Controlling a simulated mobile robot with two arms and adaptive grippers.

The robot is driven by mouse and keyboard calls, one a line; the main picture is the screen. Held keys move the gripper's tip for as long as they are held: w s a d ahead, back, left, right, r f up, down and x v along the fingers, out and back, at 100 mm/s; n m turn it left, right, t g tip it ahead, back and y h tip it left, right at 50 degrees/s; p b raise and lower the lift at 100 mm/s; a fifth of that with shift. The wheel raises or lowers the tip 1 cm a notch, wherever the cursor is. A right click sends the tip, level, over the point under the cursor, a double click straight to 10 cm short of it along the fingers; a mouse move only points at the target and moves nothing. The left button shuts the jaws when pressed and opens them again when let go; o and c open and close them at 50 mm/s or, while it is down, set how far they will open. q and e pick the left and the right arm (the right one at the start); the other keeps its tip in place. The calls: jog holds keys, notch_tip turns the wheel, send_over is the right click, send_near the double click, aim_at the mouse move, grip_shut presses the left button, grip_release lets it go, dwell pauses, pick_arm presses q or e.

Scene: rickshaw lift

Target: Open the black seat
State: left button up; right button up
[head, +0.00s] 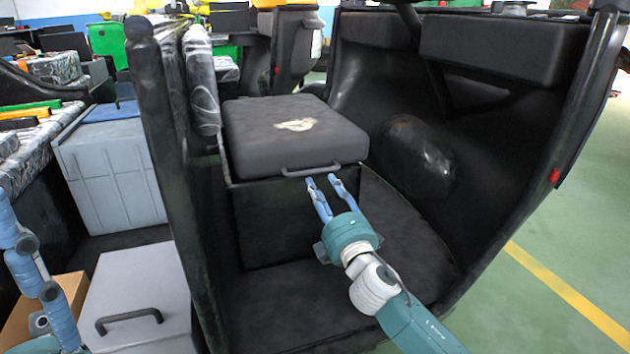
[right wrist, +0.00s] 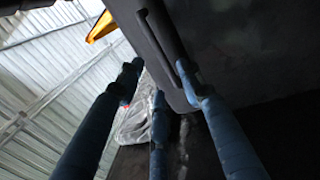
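The black seat (head: 275,125) is a padded lid with a worn pale patch, lying flat on a dark box (head: 265,225) inside the rickshaw. A dark handle (head: 311,169) runs along its front edge; the handle also shows in the right wrist view (right wrist: 163,30). My right gripper (head: 325,182) is just below and in front of the handle. Its blue fingers (right wrist: 160,90) are spread, with one fingertip very near or touching the handle's lower end; contact is unclear. The handle is not gripped. My left gripper (head: 40,285) shows only partly at the lower left, its fingers cut off.
The rickshaw's black side wall (head: 175,170) stands left of the seat, its curved front panel (head: 480,130) to the right. A grey bin (head: 112,170) and a light grey lid with a handle (head: 140,290) lie left. Green floor (head: 560,240) is free at right.

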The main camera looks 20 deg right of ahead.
aim_at(313, 171)
jog(key=w, duration=0.2)
jog(key=w+b, duration=0.1)
jog(key=w+r, duration=0.1)
jog(key=w, duration=0.1)
jog(key=shift+w+a, duration=0.15)
jog(key=shift+w, duration=0.2)
grip_shut()
